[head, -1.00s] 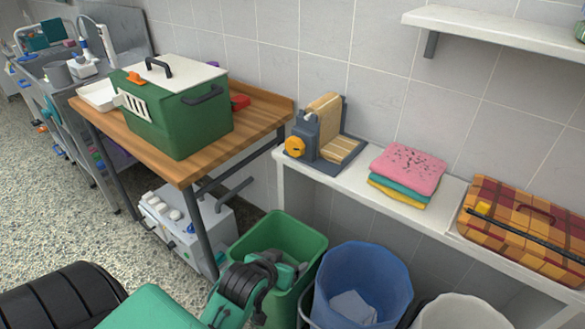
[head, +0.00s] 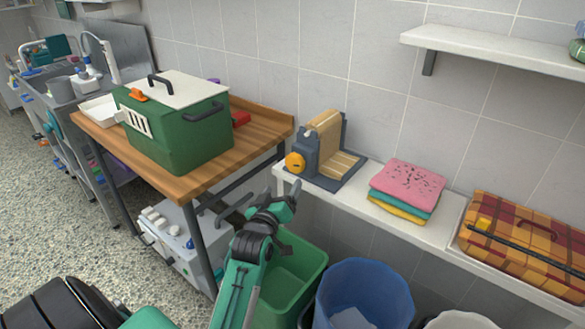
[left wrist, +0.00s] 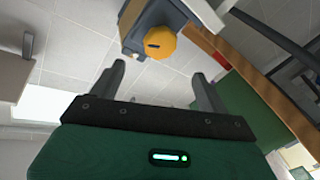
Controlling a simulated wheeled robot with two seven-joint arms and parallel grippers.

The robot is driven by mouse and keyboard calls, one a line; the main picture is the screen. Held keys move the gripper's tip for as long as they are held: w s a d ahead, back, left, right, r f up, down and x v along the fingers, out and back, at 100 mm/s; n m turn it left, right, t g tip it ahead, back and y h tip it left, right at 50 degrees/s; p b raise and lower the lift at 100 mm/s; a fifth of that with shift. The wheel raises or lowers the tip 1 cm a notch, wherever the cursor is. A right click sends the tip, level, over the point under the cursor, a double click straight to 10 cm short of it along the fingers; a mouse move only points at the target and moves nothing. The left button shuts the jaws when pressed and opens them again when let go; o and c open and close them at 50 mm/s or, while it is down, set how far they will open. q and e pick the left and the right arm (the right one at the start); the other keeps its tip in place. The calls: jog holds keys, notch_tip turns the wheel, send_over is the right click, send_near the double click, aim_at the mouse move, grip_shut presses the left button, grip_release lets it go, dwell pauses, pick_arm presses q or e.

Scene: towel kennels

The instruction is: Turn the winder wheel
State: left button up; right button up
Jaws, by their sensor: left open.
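The winder (head: 322,152) is a dark grey-blue stand with a tan slatted roll, on the left end of the white wall shelf. Its orange wheel (head: 294,163) sits on the side toward me. My left gripper (head: 282,190) is open and empty, below and a little left of the wheel, apart from it. In the left wrist view the orange wheel (left wrist: 160,43) lies beyond the two fingers, roughly between them and farther out. The gripper (left wrist: 160,82) touches nothing there. My right gripper is not in view.
A wooden table (head: 190,184) with a green carrier (head: 175,130) stands left of the shelf (head: 400,218). Folded towels (head: 408,185) and a plaid case (head: 525,240) are on the shelf. Green (head: 305,270) and blue (head: 365,290) bins stand below.

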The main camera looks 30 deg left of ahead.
aim_at(294, 166)
pick_arm(q)
jog(key=x, duration=1)
jog(key=shift+w, duration=0.3)
jog(key=shift+c, duration=0.3)
jog(key=shift+f, duration=0.1)
jog(key=c, duration=0.9)
